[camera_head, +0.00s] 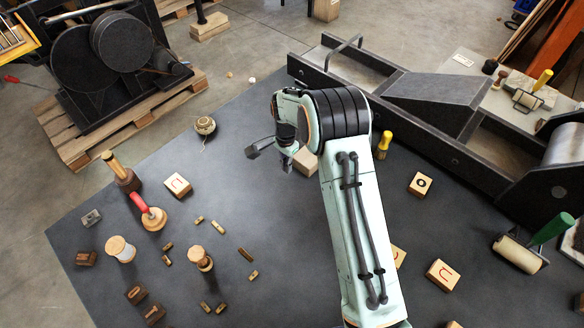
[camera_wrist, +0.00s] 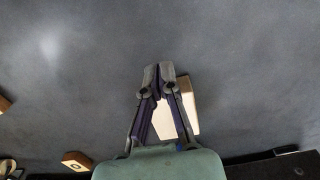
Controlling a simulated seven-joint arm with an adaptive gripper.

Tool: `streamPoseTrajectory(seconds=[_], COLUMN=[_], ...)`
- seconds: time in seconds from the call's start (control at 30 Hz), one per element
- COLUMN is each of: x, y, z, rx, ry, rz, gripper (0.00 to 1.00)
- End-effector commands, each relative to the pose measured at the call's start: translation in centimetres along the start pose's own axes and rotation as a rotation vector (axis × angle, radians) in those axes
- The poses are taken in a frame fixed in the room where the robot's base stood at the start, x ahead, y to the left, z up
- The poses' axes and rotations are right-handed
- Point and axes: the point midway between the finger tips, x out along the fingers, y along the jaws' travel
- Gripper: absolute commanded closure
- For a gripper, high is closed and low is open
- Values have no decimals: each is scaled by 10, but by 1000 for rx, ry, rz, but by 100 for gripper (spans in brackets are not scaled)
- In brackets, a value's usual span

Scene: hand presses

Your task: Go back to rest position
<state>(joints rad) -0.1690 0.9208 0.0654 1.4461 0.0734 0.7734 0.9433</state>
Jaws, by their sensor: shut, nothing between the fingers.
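My gripper (camera_wrist: 159,72) is shut and empty above the dark table. In the wrist view its two fingertips meet at the middle of the picture. In the head view the pale green arm reaches in from the bottom, and the gripper (camera_head: 286,163) hangs down near the table's middle, partly hidden by its own wrist. A plain wooden block (camera_head: 306,161) lies on the table just right of the gripper. In the wrist view this block (camera_wrist: 188,115) shows behind the fingers, partly covered by them.
Letter blocks (camera_head: 177,185), small type pieces (camera_head: 217,227) and wooden-handled tools (camera_head: 120,249) lie at the left. A large press (camera_head: 440,100) fills the back right. A green-handled roller (camera_head: 520,252) and more letter blocks (camera_head: 443,274) lie at the right.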

Motion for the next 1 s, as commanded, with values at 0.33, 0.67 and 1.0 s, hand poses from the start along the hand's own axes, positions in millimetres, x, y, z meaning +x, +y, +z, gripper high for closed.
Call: streamPoseTrajectory(seconds=[0.33, 0.67, 1.0], x=[-58, -67, -239], y=[0, 1, 60], z=[0, -4, -11], rx=[0, 7, 53], ry=[0, 6, 195], rz=[-1, -9, -218], gripper=[100, 100, 100])
